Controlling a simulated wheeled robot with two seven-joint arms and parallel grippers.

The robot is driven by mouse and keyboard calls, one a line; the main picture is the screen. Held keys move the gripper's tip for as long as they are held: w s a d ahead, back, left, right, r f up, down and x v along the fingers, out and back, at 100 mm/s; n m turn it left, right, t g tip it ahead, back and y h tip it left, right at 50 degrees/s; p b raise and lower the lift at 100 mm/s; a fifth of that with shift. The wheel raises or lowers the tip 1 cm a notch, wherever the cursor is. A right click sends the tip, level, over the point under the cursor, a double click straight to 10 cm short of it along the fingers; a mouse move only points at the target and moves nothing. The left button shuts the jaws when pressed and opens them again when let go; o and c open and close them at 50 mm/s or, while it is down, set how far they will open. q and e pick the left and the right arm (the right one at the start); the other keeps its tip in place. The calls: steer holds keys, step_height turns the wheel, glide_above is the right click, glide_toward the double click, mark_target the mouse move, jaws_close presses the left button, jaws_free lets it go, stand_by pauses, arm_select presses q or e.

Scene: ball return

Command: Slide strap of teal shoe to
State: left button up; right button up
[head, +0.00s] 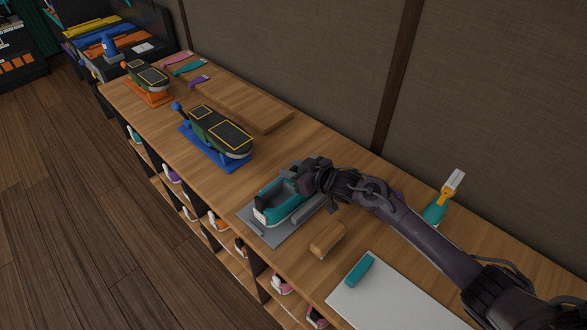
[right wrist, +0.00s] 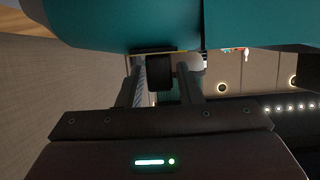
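The teal shoe (head: 268,211) sits on a grey plate (head: 256,228) on the long wooden counter, its white-edged end toward the front left. My right gripper (head: 298,176) is at the shoe's back right end; the arm hides that part and I cannot make out the strap there. In the right wrist view the shoe's teal side (right wrist: 130,22) fills the top. The right gripper's fingers (right wrist: 159,78) stand apart just below it. A dark block (right wrist: 160,72) shows between them, with gaps at its sides; I cannot tell what it is. My left gripper is not in view.
A wooden block (head: 327,238) lies in front of the plate. A teal block (head: 359,268) lies on a white board (head: 400,305). A blue stand (head: 215,155) and a wooden board (head: 240,100) are farther left.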

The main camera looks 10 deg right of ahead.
steer(key=c, duration=0.6)
steer(key=shift+s+d+p, duration=0.25)
steer(key=shift+s+p, duration=0.15)
steer(key=shift+s+d, duration=0.2)
steer(key=shift+s, duration=0.15)
steer(key=shift+s+d+r, duration=0.1)
steer(key=shift+s+d, duration=0.1)
steer(key=o, duration=0.6)
steer(key=shift+w, duration=0.1)
steer(key=o, duration=0.3)
steer(key=shift+w+a, duration=0.15)
steer(key=shift+a, duration=0.05)
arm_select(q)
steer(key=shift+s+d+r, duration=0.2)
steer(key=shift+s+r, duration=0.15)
arm_select(e)
steer(key=shift+d, duration=0.1)
